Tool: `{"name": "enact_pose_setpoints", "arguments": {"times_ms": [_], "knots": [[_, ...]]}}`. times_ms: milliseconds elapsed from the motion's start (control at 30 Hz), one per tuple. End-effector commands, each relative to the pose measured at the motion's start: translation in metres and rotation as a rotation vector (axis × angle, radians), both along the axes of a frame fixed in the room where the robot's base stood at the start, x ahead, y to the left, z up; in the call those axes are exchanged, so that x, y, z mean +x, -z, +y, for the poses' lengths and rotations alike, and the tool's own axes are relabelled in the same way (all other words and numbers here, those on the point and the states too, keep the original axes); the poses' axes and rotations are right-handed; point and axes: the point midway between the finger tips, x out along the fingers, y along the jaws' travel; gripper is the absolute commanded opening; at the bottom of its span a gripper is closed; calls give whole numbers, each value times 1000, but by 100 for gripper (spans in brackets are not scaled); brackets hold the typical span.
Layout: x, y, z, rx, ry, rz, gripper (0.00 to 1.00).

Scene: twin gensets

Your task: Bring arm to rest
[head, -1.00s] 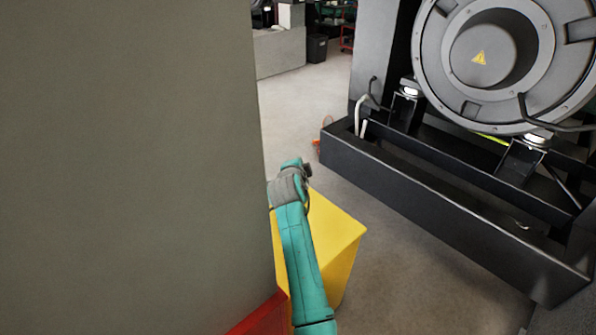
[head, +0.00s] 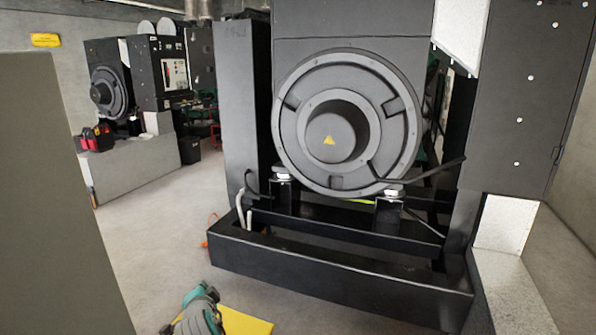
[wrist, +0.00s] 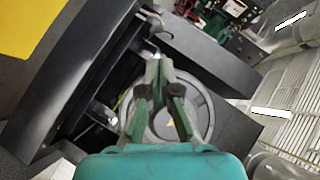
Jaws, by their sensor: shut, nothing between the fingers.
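My arm shows at the bottom of the head view, teal and grey, beside the top of a yellow block (head: 246,322) that is part of my own body. My gripper (wrist: 157,62) shows in the wrist view with its green and grey fingers brought together at the tips. It is shut and holds nothing. Behind the fingers is the round grey end of a genset (wrist: 190,125), at some distance.
The near genset (head: 345,125) stands on a black frame (head: 335,280) ahead and right. A grey panel (head: 55,210) fills the left side. A second genset (head: 135,75) stands on a concrete plinth (head: 130,165) at the back left. Bare floor (head: 165,230) lies between.

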Motion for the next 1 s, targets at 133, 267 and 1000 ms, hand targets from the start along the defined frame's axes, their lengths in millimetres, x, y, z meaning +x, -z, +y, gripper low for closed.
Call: {"name": "enact_pose_setpoints", "arguments": {"times_ms": [133, 267, 1000], "knots": [[-21, 60, -53, -72, -18, -22, 0], [-45, 102, -96, -131, -34, -46, 0], [-257, 227, -313, -449, -87, -165, 0]]}}
